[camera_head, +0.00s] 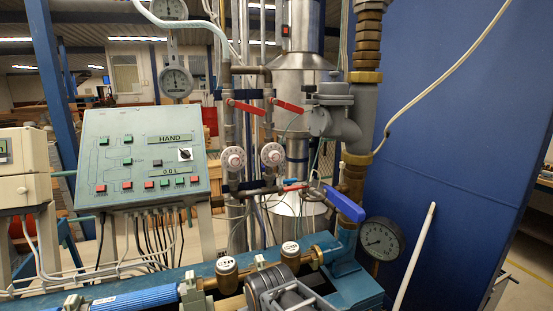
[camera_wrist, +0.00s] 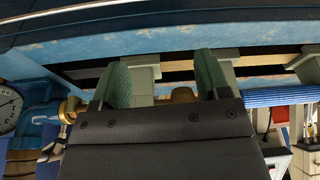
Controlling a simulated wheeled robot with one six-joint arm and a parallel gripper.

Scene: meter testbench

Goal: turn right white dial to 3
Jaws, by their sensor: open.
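Two white round dials sit side by side on vertical pipes in the head view. The right white dial (camera_head: 272,155) is on the right pipe, and the left white dial (camera_head: 233,159) is beside it. Their markings are too small to read. In the wrist view my gripper (camera_wrist: 162,75) shows two green-padded fingers, apart with nothing held between them. It faces the lower bench pipework, away from the dials, and neither dial shows in the wrist view. Part of my dark arm (camera_head: 275,288) shows at the bottom of the head view, below the dials.
Red-handled valves (camera_head: 287,106) sit above the dials, and a blue lever (camera_head: 344,205) juts out below right. A sloped control panel (camera_head: 145,160) stands left. A black-rimmed gauge (camera_head: 380,240) and brass fittings (camera_head: 227,265) are low in front. A blue wall (camera_head: 460,120) closes the right.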

